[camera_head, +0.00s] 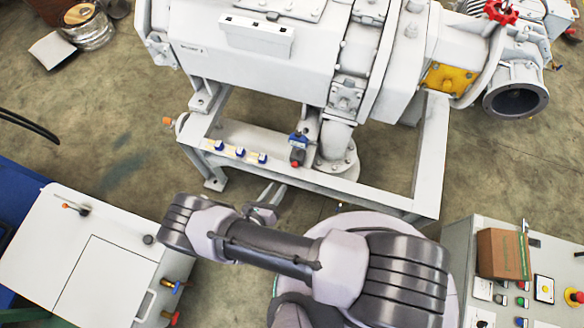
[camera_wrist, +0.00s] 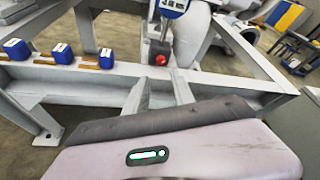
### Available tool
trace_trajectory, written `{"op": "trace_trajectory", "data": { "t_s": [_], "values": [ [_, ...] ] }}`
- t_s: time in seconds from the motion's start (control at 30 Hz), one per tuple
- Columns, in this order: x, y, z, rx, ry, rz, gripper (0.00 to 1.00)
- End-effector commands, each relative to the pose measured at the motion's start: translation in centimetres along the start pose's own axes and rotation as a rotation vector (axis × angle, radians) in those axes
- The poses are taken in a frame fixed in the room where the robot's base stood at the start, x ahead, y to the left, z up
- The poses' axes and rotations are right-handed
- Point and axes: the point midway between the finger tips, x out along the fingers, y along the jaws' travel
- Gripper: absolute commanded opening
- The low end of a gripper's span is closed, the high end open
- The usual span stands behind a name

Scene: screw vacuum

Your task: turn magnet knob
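I cannot tell for sure which part is the magnet knob. Three blue knobs with white tops (camera_head: 240,152) sit in a row on the white machine's front beam, and they also show at the left of the wrist view (camera_wrist: 62,54). To their right stands a blue-topped device with a red round button (camera_head: 297,151); it shows at the top centre of the wrist view (camera_wrist: 161,58). My gripper (camera_head: 275,188) is in front of the beam, below this device in the picture. Its fingers (camera_wrist: 163,88) are apart, with nothing visible between them.
The large white vacuum machine (camera_head: 265,65) stands on a white frame (camera_head: 385,198). A white cabinet (camera_head: 85,255) is at the lower left. A control panel (camera_head: 480,250) with a brown box (camera_head: 502,253) is at the lower right. Floor shows between the frame and cabinet.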

Motion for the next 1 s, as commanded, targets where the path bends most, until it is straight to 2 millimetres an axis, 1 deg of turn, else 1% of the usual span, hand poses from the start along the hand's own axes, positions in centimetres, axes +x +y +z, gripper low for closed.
{"op": "trace_trajectory", "data": {
  "t_s": [0.03, 0.2, 0.3, 0.4, 0.5, 0.6, 0.83, 0.87, 1.0],
  "values": [
    [1.8, 0.0, -0.4, 0.002, 0.003, -0.006, 0.30],
    [6.9, -0.1, -0.5, 0.004, 0.004, -0.008, 0.30],
    [9.3, -0.1, -0.4, 0.003, 0.003, -0.006, 0.30],
    [10.8, 0.0, -0.3, 0.004, 0.003, -0.004, 0.30],
    [11.6, -0.1, -0.2, 0.003, 0.002, -0.004, 0.30],
    [12.0, -0.1, -0.1, 0.003, 0.001, -0.003, 0.30],
    [12.1, -0.1, 0.0, 0.003, 0.001, -0.002, 0.30],
    [12.1, -0.1, 0.0, 0.003, 0.001, -0.002, 0.28],
    [12.1, -0.1, 0.0, 0.003, 0.001, -0.003, 0.01]
  ]
}}
